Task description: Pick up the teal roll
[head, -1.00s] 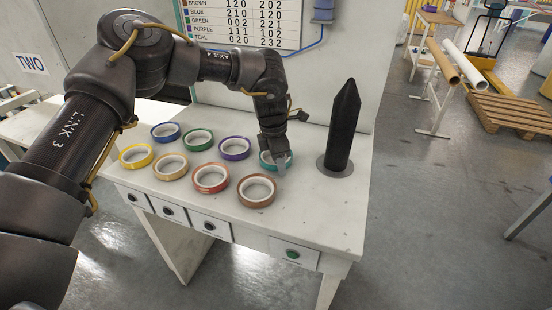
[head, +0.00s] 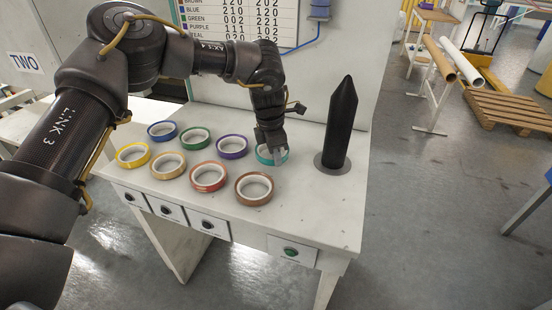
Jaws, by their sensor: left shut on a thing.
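The teal roll (head: 264,157) lies at the right end of the back row of tape rolls on the white table (head: 315,215). My left gripper (head: 278,157) comes down on it from above and is shut on its right side. The gripper hides part of the roll. The roll appears to be at table level; I cannot tell whether it is lifted. My right gripper is not in view.
Blue (head: 162,131), green (head: 195,138) and purple (head: 232,147) rolls stand left of the teal one. Yellow, tan, red and brown (head: 254,188) rolls fill the front row. A black pointed post (head: 341,125) stands to the right. The table's front right is clear.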

